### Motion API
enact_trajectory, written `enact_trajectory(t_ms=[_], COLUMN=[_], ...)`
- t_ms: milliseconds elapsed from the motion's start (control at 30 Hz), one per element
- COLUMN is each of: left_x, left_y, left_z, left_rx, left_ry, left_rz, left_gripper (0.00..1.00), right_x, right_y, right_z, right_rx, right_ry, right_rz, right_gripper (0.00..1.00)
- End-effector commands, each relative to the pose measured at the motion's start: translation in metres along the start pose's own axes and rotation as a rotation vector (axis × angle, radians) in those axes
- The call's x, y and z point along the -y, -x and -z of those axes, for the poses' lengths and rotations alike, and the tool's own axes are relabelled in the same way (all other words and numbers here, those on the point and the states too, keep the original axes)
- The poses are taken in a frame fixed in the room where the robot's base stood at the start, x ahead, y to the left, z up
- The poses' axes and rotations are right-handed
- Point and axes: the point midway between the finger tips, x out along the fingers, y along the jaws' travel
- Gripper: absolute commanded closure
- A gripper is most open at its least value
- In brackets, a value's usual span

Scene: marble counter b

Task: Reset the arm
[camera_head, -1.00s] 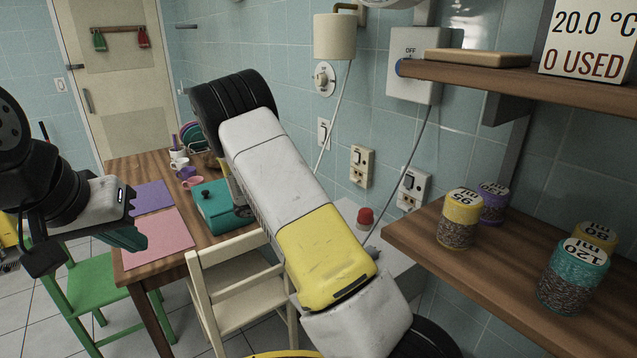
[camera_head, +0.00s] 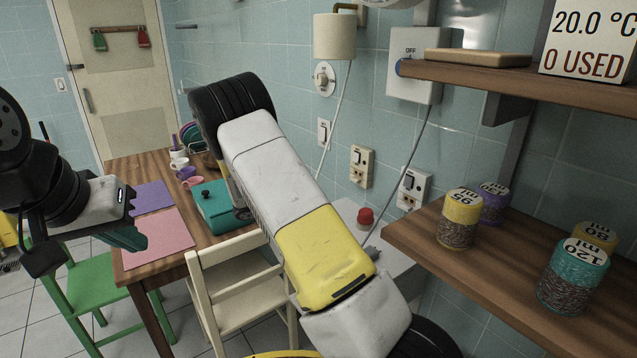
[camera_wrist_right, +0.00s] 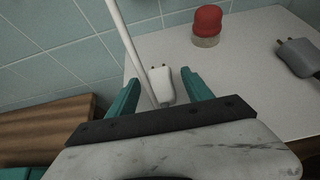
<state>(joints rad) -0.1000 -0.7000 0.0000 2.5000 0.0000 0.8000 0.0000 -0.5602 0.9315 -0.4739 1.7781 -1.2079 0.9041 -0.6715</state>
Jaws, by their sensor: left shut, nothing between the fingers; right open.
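My left gripper (camera_head: 130,222) is at the left of the head view, shut and empty, in front of the table's pink mat. My right arm (camera_head: 275,170), white, yellow and black, crosses the middle of the head view. Its gripper is hidden there. In the right wrist view my right gripper (camera_wrist_right: 161,77) is open, with teal fingers spread. A white two-pin plug (camera_wrist_right: 161,86) on a white cord appears between the fingers, over a white surface. I cannot tell how far below the fingertips it is. Neither finger is seen gripping it.
A wooden table (camera_head: 190,235) holds a teal box (camera_head: 212,210) and cups. A cream chair (camera_head: 235,275) and green chair (camera_head: 95,290) stand by it. Wooden shelves with jars (camera_head: 572,275) project at right.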

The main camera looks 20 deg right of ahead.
Motion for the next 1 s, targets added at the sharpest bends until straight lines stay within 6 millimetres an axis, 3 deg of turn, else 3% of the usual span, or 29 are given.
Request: enact_trajectory(t_ms=[400,567,767,1000], left_x=[0.000,0.000,0.000,0.000], left_y=[0.000,0.000,0.000,0.000], left_z=[0.000,0.000,0.000,0.000], left_rx=[0.000,0.000,0.000,0.000], left_ry=[0.000,0.000,0.000,0.000], left_rz=[0.000,0.000,0.000,0.000], left_gripper=[1.00,1.00,1.00,1.00], right_x=[-0.001,0.002,0.033,0.090], right_y=[0.063,0.075,0.084,0.109], right_z=[0.000,-0.002,-0.022,-0.050], right_rx=[-0.001,-0.012,-0.147,-0.398], right_ry=[0.000,-0.016,-0.200,-0.559], right_rz=[-0.003,0.004,0.068,0.190], right_gripper=[0.41,0.41,0.41,0.41])
